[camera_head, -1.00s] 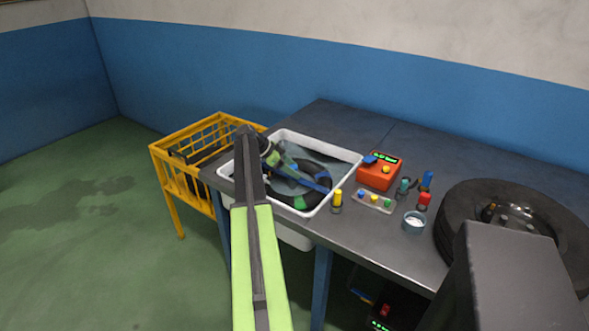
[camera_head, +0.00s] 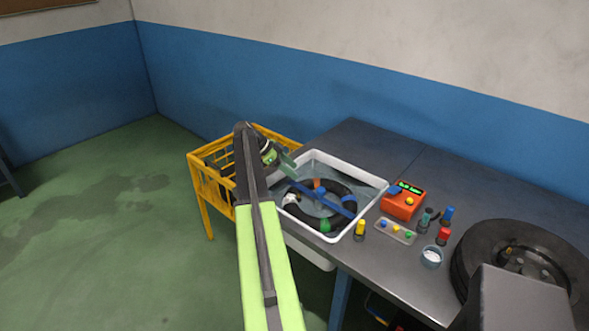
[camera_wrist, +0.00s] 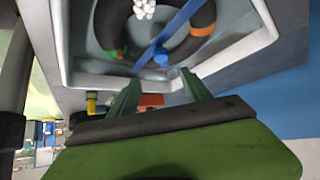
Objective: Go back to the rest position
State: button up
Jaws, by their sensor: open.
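My gripper (camera_wrist: 158,90) shows in the wrist view with its two green fingers apart and nothing between them. In the head view my gripper (camera_head: 283,162) is at the end of my arm, by the left rim of the white basin. The white basin (camera_head: 375,181) stands on the grey workbench and holds water. A black inner tube (camera_head: 346,201) lies in it with coloured bands, and a blue bar (camera_head: 330,199) lies across the tube. The wrist view also shows the tube (camera_wrist: 108,25) and the blue bar (camera_wrist: 178,25).
A yellow crate stand (camera_head: 202,188) is left of the workbench (camera_head: 395,285). Right of the basin are an orange box (camera_head: 402,207), a small tray of coloured caps (camera_head: 395,231), a yellow bottle (camera_head: 360,229), a cup (camera_head: 432,257) and a large tire (camera_head: 480,240). Green floor at left is open.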

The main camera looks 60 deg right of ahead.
dwell(0.3)
jog(key=w+a+n+t+h, duration=0.2)
jog(key=w+a+n, duration=0.2)
jog(key=w+a, duration=1.6)
jog(key=w+a+f+n+t, duration=0.2)
jog(key=a+n, duration=0.1)
jog(key=a, duration=0.8)
jog(key=w+a+f+n+t, duration=0.1)
jog(key=w+a+n, duration=0.2)
jog(key=a, duration=0.8)
jog(key=s+a+f+n+t+y, duration=0.1)
jog(key=s+a+f+n+y, duration=0.1)
jog(key=a+n, duration=0.8)
jog(key=s+a+f+n+t+y, duration=0.1)
jog(key=s+a+n+y, duration=0.3)
jog(key=a, duration=1.6)
jog(key=s+f+n, duration=0.1)
jog(key=s+n, duration=0.2)
jog(key=n, duration=0.3)
jog(key=shift+s+t, duration=0.15)
jog(key=shift+t, duration=0.25)
